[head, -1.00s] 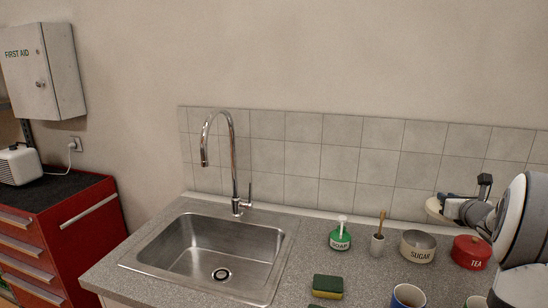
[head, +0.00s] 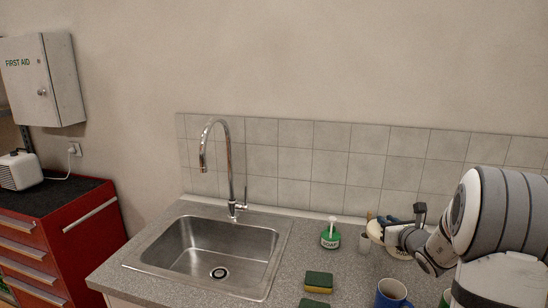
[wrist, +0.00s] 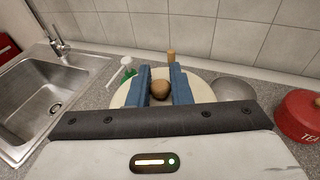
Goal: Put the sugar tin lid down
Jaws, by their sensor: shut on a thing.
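My gripper (wrist: 160,88) is shut on the brown knob (wrist: 160,90) of the sugar tin lid, a round cream disc (wrist: 203,91). The open sugar tin (wrist: 234,88) stands just right of the lid in the wrist view. It is mostly hidden behind the lid and my arm in the head view. I cannot see the lid's underside.
The red tea tin (wrist: 298,116) is on the right. Sponges (head: 318,282) and a blue mug (head: 391,294) are nearer. Worktop between sink (head: 215,245) and soap is clear.

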